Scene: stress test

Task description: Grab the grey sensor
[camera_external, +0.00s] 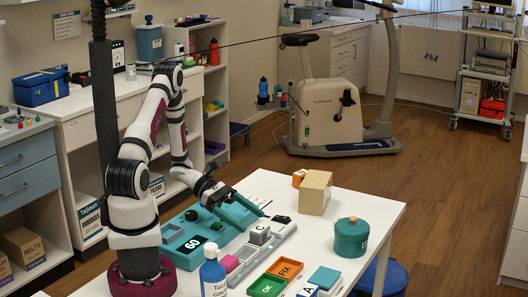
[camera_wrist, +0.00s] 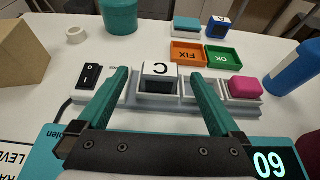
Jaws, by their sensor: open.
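A light grey block marked C (camera_external: 260,234) stands in a grey rail (camera_external: 272,243) on the white table. It is the likeliest grey sensor, though no label says so. In the wrist view the block (camera_wrist: 160,70) lies between the teal fingers of my gripper (camera_wrist: 157,76), with a gap visible on each side. My gripper (camera_external: 248,208) is open and holds nothing. In the external view its fingers are above and behind the block. I cannot tell how far the fingertips are above the rail.
A black switch (camera_wrist: 90,76) and a pink block (camera_wrist: 245,87) sit on the rail either side. Orange FIX (camera_external: 285,268) and green OK (camera_external: 267,285) trays lie in front. A teal pot (camera_external: 351,238), tan box (camera_external: 315,193) and blue bottle (camera_external: 213,272) stand around.

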